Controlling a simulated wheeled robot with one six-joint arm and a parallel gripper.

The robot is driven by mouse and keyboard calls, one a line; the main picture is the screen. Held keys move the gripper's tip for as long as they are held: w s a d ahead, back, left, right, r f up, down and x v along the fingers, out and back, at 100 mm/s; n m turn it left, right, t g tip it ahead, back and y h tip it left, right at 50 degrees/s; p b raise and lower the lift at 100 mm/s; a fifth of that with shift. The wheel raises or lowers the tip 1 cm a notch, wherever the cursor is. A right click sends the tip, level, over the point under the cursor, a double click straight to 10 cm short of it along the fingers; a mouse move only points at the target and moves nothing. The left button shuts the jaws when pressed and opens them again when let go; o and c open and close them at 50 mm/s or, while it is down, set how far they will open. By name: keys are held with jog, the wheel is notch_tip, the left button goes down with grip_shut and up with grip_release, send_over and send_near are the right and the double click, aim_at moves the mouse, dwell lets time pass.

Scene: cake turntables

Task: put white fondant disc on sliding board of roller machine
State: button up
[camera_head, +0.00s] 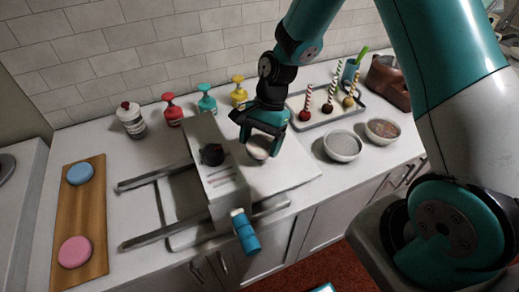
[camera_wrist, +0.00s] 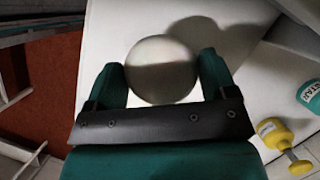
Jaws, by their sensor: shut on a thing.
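The white fondant disc (camera_wrist: 162,70) is between the two fingers of my gripper (camera_wrist: 162,84) in the wrist view, with a finger against each side. In the head view my gripper (camera_head: 262,142) is shut on the disc (camera_head: 259,150), over the white sliding board (camera_head: 296,171). The board extends to the right from the roller machine (camera_head: 208,160), a grey box with a black knob and a blue handle. A shadow lies on the board beside the disc in the wrist view. I cannot tell whether the disc touches the board.
A wooden board (camera_head: 75,215) with a blue disc (camera_head: 80,174) and a pink disc (camera_head: 75,251) lies at the left. Pump bottles (camera_head: 206,99) stand behind the machine. Two bowls (camera_head: 343,146) and a tray of cake pops (camera_head: 318,118) are at the right.

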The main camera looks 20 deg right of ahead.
aim_at(262, 145)
jog(key=shift+f+p, duration=0.3)
jog(key=shift+f, duration=1.65)
jog(key=shift+f, duration=0.2)
jog(key=o, duration=0.9)
jog(key=shift+r, duration=0.1)
